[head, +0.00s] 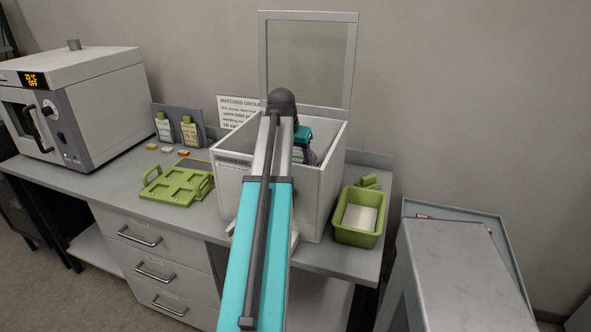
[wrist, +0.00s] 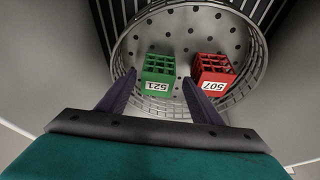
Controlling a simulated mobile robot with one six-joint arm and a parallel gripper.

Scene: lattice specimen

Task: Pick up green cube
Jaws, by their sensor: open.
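A green lattice cube (wrist: 158,70) marked 521 sits on the perforated floor of a round metal basket (wrist: 240,88) in the wrist view. My gripper (wrist: 158,84) is open, with its two dark fingers reaching toward the basket. The cube lies ahead of the fingers, roughly between their tips in the picture; I cannot tell how far below them it is. Nothing is between the fingers that I can see them touching. In the head view my arm reaches into a white open box (head: 325,185), and its walls and my arm hide the cube and fingertips.
A red lattice cube (wrist: 213,72) marked 507 sits close to the right of the green one. The box's raised lid (head: 309,58) stands behind. A green tray (head: 178,184) lies left of the box, and a green bin (head: 342,232) stands right.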

